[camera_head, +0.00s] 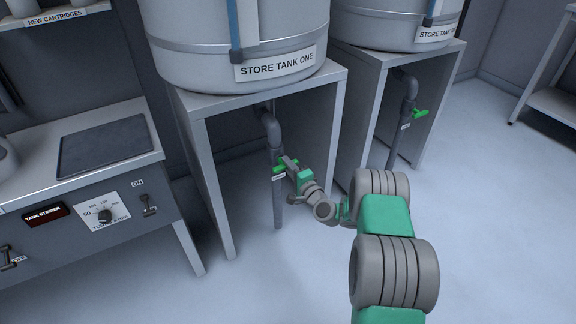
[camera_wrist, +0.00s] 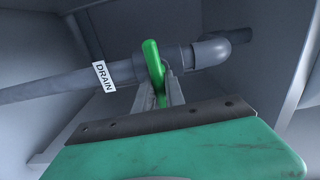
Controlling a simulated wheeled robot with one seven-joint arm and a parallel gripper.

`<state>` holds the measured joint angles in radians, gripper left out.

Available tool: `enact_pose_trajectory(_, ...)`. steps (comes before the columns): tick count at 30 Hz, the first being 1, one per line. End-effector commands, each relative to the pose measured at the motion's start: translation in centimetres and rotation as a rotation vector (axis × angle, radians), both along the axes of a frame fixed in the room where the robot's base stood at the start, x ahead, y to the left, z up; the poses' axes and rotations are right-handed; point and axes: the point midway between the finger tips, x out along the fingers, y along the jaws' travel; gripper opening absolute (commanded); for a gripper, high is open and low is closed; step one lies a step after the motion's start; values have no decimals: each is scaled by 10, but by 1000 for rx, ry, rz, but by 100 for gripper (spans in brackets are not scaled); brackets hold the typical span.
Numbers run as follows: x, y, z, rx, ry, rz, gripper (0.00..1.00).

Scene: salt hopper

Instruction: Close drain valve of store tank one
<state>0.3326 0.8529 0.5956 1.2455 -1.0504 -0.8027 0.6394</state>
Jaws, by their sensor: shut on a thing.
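Store tank one (camera_head: 240,40) stands on a grey stand, with its name on a white label. A grey drain pipe (camera_head: 278,205) comes out under it, bends and runs down. The green valve handle (camera_head: 279,169) sits on this pipe, partly hidden by my gripper (camera_head: 288,165). In the wrist view the green handle (camera_wrist: 152,62) stands between the two fingers of my gripper (camera_wrist: 160,85), which is shut on it. The handle lies across the pipe there. A white DRAIN tag (camera_wrist: 104,77) hangs on the pipe beside the valve.
Store tank two's stand (camera_head: 440,105) is to the right, with its own green valve handle (camera_head: 421,113). The stand legs (camera_head: 222,190) of store tank one flank the pipe. A control bench (camera_head: 100,215) is at the left. The floor in front is clear.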

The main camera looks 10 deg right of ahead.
Motion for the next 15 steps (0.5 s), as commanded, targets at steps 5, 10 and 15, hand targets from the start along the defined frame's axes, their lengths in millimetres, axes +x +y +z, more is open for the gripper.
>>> enact_pose_trajectory(5, 0, 0, 0, -1, 0, -1, 22)
enact_pose_trajectory(10, 0, 0, 0, -1, 0, 0, 36)
enact_pose_trajectory(15, 0, 0, 0, -1, 0, 0, 36)
